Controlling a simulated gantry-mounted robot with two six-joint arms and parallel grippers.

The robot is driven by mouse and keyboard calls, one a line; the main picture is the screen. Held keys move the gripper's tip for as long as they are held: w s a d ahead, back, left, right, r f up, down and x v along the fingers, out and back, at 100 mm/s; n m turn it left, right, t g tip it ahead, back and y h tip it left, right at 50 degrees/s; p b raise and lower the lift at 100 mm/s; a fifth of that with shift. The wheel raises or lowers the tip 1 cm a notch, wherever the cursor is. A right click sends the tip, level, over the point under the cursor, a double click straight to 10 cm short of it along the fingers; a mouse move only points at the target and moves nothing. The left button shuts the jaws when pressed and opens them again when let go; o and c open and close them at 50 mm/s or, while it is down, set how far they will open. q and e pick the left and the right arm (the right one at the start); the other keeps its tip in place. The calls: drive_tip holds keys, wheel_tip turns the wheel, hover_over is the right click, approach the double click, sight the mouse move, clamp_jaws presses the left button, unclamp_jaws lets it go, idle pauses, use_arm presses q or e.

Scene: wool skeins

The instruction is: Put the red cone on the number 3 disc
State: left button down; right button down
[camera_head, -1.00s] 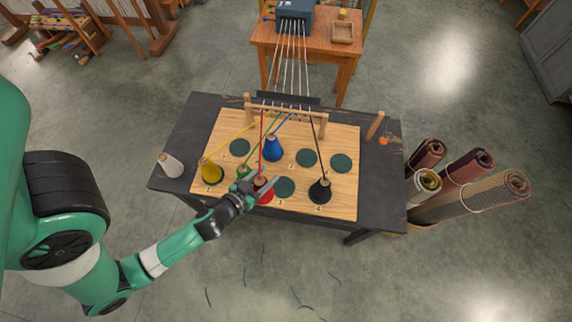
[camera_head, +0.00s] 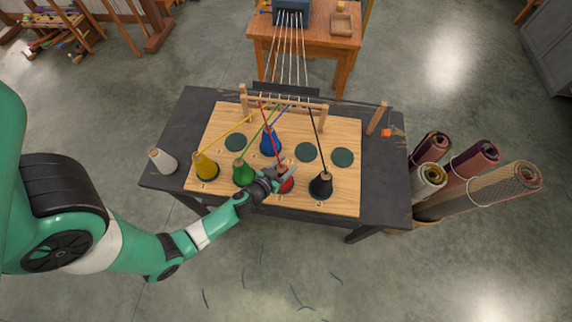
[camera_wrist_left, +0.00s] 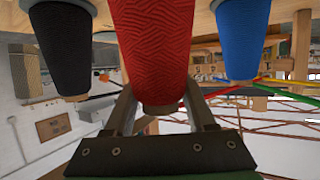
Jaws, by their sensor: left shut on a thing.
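The red cone (camera_head: 287,183) stands upright at the front row of the board, between the green cone and the black cone. It covers the place of the number 3 disc, which is almost fully hidden. I cannot tell whether its base touches the disc. My left gripper (camera_head: 284,176) is shut on the red cone. In the left wrist view the red cone (camera_wrist_left: 155,45) sits between the two fingers (camera_wrist_left: 160,108). A red yarn runs from the cone's tip to the wooden rack. My right gripper is not in view.
The green cone (camera_head: 243,174) is close left of my gripper, the black cone (camera_head: 321,187) close right, the blue cone (camera_head: 269,142) behind. The yellow cone (camera_head: 205,166) and white cone (camera_head: 162,161) are farther left. Yarns run to the wooden rack (camera_head: 285,105). Back discs (camera_head: 306,152) are bare.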

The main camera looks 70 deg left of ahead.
use_arm(q)
drive_tip(key=shift+c, duration=1.1)
unclamp_jaws()
drive_tip(key=shift+s+d+r, duration=0.1)
drive_tip(key=shift+r, duration=0.05)
drive_tip(key=b+v, duration=0.2)
drive_tip(key=v, duration=0.9)
drive_tip(key=shift+s+d+r, duration=0.2)
